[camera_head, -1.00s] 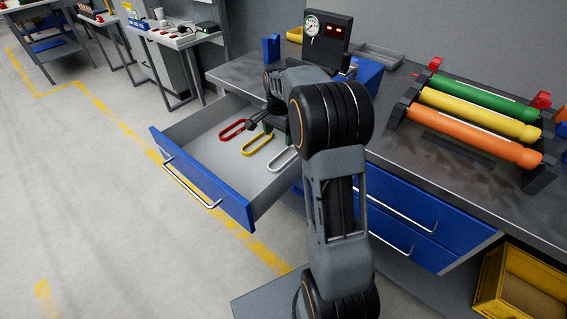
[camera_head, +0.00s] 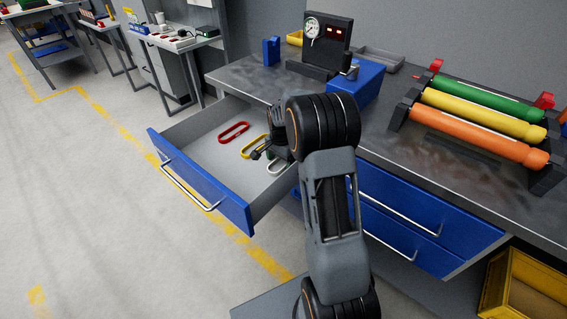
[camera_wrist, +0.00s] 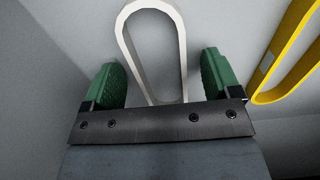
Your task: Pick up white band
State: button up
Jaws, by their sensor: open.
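The white band (camera_wrist: 128,52) is a long loop lying on the drawer floor. In the wrist view it runs up from between the green fingertips of my gripper (camera_wrist: 161,80). The fingers are apart, one on each side of the band, with a gap to it on both sides. In the head view the white band (camera_head: 276,168) is mostly hidden behind my gripper (camera_head: 270,152), which is down inside the open blue-fronted drawer (camera_head: 202,180). I cannot tell how far the fingertips are above the drawer floor.
A yellow band (camera_head: 254,146), also in the wrist view (camera_wrist: 283,62), lies just beside my gripper. A red band (camera_head: 233,132) lies farther left in the drawer.

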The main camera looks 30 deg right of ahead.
jog(key=c, duration=1)
